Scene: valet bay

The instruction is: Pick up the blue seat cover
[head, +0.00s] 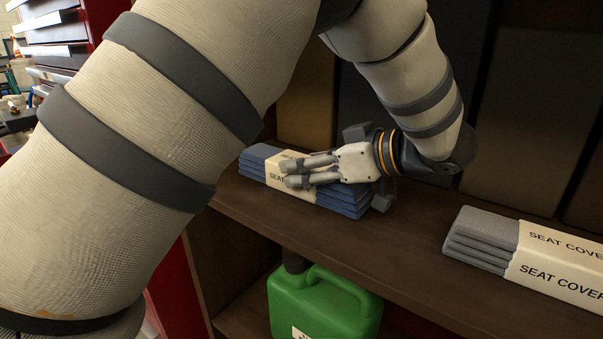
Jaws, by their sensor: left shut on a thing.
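The blue seat cover (343,201) is a folded blue stack with a cream paper band, on the brown shelf (400,242) in the middle of the head view. Part of its band lettering is hidden by my fingers. My left gripper (291,172) reaches over it from the right, its fingers lying across the band, and is shut on the blue seat cover. The cover appears level and at the shelf surface; I cannot tell whether it touches the shelf. My right gripper is not in view.
A grey seat cover (482,238) with a cream band lies on the same shelf at the right. A green jerrycan (325,303) stands on the lower shelf. Dark panels back the shelf. A red drawer cabinet (98,12) stands at the far left.

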